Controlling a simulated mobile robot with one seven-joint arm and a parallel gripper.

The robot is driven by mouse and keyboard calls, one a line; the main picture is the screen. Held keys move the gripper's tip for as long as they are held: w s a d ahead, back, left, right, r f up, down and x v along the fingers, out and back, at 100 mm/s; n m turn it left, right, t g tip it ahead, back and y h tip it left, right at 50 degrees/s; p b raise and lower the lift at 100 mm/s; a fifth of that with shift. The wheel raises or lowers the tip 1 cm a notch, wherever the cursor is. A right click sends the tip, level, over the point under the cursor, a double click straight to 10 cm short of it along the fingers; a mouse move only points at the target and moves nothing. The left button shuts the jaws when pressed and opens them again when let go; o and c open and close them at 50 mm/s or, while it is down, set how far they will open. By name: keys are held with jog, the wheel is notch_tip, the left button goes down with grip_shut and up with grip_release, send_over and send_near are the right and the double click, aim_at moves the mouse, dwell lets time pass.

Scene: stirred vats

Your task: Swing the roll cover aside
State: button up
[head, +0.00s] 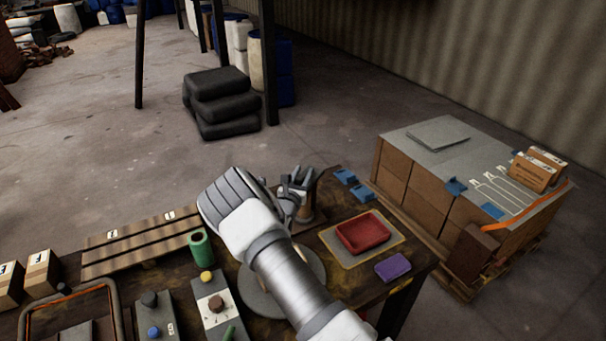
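I cannot tell for sure which thing is the roll cover. A dark, rounded frame with an orange inner edge (68,290) stands at the lower left of the workbench, cut off by the picture's bottom. My arm reaches up from the bottom middle over a round grey disc (258,297). My gripper (303,183) is small, at the arm's far end, close to a brown upright cylinder (307,209) near the bench's back edge. Whether it touches the cylinder does not show clearly. My arm's wrist hides part of this area, and the finger gap cannot be made out.
A red tray (363,233) and a purple block (393,267) lie at the right. A pallet of cartons (425,190) stands beyond; open floor lies behind the bench.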

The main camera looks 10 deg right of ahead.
grip_shut()
dwell(1.1)
